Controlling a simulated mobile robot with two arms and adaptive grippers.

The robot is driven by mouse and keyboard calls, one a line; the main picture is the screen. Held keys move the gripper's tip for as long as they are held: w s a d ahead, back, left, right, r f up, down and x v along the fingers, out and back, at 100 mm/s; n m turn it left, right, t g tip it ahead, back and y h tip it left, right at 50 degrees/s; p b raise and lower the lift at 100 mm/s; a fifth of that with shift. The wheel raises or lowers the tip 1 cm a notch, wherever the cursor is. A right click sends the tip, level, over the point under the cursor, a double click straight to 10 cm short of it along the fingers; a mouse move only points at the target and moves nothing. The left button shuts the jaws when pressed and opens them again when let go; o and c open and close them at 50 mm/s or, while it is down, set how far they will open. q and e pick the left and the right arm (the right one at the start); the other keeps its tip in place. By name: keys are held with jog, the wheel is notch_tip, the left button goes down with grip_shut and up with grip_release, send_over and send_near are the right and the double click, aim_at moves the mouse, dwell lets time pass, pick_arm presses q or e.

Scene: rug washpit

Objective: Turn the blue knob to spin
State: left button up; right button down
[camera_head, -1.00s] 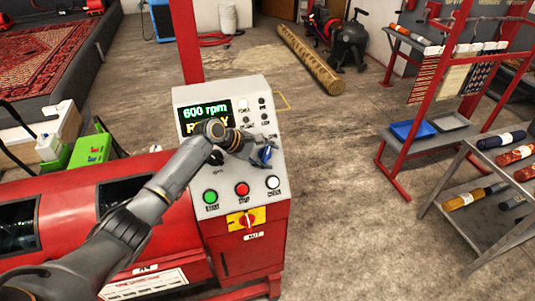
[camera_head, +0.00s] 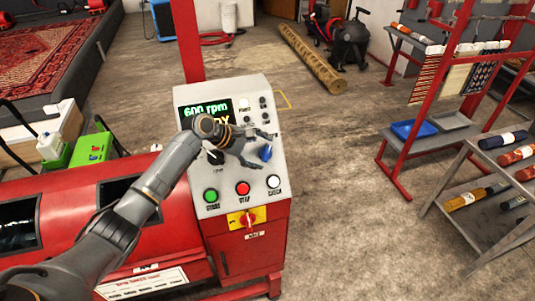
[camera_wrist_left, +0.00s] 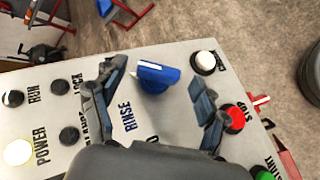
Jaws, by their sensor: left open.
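The blue knob (camera_head: 265,153) is on the right of the grey sloped control panel (camera_head: 262,183). In the left wrist view, the blue knob (camera_wrist_left: 157,77) has a white line along its grip, and the word RINSE is printed close to it. My left gripper (camera_head: 258,149) is open at the panel. In the left wrist view, the fingers of my left gripper (camera_wrist_left: 158,82) stand apart on either side of the knob, with visible gaps and no contact seen. My right gripper is not in view.
Green (camera_head: 211,196), red (camera_head: 242,188) and white (camera_head: 273,182) buttons sit below the knob. A red-yellow switch (camera_head: 247,219) is on the cabinet front. A red drum machine (camera_head: 75,230) stands left. A grey cart (camera_head: 490,200) stands right, with clear floor between.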

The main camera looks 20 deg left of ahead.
pick_arm(q)
jog(key=v, duration=0.8)
jog(key=shift+s, duration=0.2)
jog(key=shift+a+r, duration=0.1)
